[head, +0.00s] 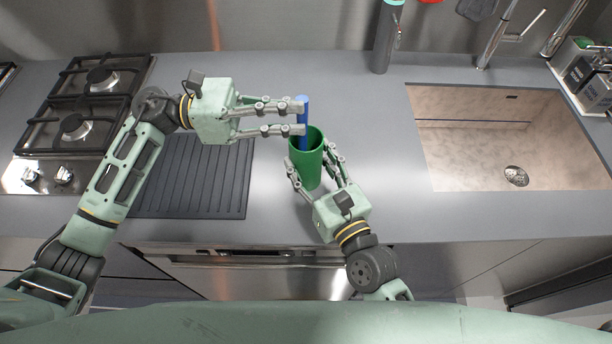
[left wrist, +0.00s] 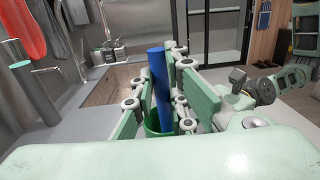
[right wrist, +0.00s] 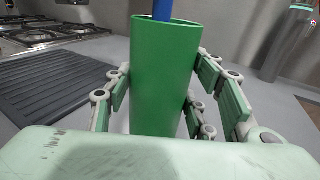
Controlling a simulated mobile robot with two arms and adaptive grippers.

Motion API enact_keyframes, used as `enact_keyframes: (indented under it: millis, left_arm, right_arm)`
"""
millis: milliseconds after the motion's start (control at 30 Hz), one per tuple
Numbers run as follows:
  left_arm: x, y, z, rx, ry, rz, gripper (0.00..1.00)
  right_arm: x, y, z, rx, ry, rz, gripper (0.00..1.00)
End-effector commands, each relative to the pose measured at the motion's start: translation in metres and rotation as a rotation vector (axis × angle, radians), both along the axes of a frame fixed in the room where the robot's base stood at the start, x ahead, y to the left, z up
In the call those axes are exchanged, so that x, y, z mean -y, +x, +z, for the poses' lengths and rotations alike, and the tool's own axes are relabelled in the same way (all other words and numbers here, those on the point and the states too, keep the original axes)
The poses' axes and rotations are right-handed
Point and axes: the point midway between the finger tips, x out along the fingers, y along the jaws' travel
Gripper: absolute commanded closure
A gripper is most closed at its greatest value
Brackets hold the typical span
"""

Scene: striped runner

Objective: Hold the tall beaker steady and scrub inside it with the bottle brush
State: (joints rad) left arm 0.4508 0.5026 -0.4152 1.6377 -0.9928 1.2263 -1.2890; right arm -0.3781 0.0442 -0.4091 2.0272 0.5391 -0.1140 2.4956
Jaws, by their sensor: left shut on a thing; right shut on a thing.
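The tall green beaker (head: 305,168) stands upright on the grey counter, left of the sink. My right gripper (head: 317,175) is shut on its sides from the front; the right wrist view shows the green wall (right wrist: 162,80) between the fingers. The blue handle of the bottle brush (head: 302,125) stands upright with its lower part inside the beaker. My left gripper (head: 302,117) is shut on this handle just above the rim. In the left wrist view the blue handle (left wrist: 159,85) runs between the fingers into the beaker. The brush's lower end is hidden inside the beaker.
A dark ribbed mat (head: 195,180) lies left of the beaker, with a gas hob (head: 85,100) beyond it. A sink (head: 500,140) is at the right. A grey bottle-like cylinder (head: 386,40) stands at the back. The counter around the beaker is clear.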

Motion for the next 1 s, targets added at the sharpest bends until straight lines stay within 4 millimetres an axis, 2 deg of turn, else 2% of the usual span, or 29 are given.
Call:
enact_keyframes:
  millis: [567,1000]
  left_arm:
    - [0.007,-0.006,0.0,-0.002,0.002,-0.002,1.0]
    - [0.012,-0.004,0.0,0.0,-0.001,-0.001,1.0]
  right_arm:
    - [0.0,0.0,0.0,0.0,-0.001,0.0,0.8]
    - [0.0,0.0,0.0,0.0,-0.001,0.0,0.8]
